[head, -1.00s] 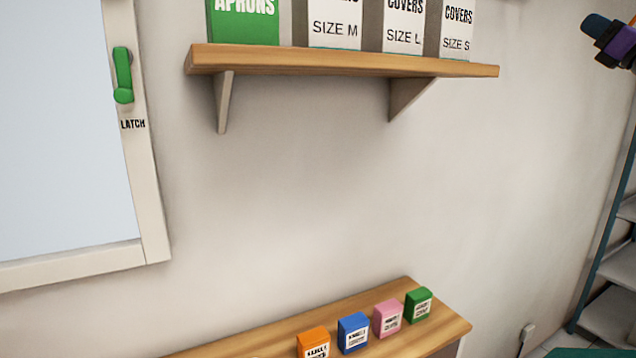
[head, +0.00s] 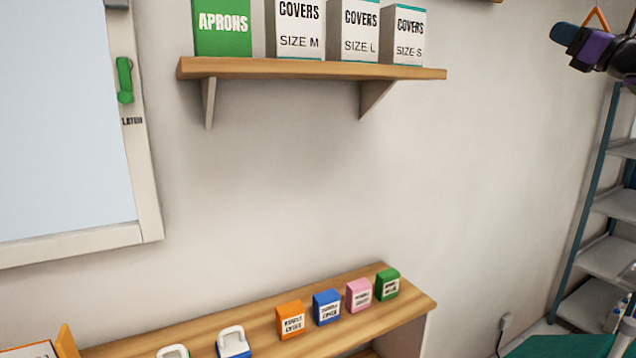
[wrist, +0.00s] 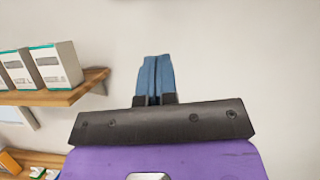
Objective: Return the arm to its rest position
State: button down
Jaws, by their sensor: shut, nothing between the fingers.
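My gripper (wrist: 156,80) is shut and empty, its blue fingers pressed together in the wrist view, with bare wall behind them. In the head view my gripper (head: 564,34) is at the upper right, pointing left, high and to the right of the wall shelf. It touches nothing. The rest of my arm runs out of the picture on the right.
A wall shelf (head: 310,68) holds a green aprons box (head: 222,30) and white covers boxes (head: 346,32). A window with a green latch (head: 124,80) is left. Below, a wooden counter (head: 410,303) carries several small boxes. A metal rack (head: 608,205) stands right.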

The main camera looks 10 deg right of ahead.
jog(key=s+a+f+n+g+y, duration=0.1)
jog(key=a+f+n+g, duration=0.3)
jog(key=a, duration=0.5)
jog(key=s+a+f+n+g+y, duration=0.15)
jog(key=a+f+n+g, duration=0.25)
jog(key=a, duration=0.5)
jog(key=s+a+f+n+g+h, duration=0.3)
jog(key=s+a+f+n+g, duration=0.25)
jog(key=s+a+f, duration=0.3)
jog(key=s+f+n+g+h, duration=0.2)
jog(key=s+f+n+h, duration=0.7)
jog(key=s+f+n, duration=0.5)
jog(key=shift+s+a+n, duration=0.45)
jog(key=shift+s+n, duration=0.8)
jog(key=shift+s, duration=0.85)
jog(key=shift+f+g, duration=0.1)
jog(key=shift+g, duration=0.15)
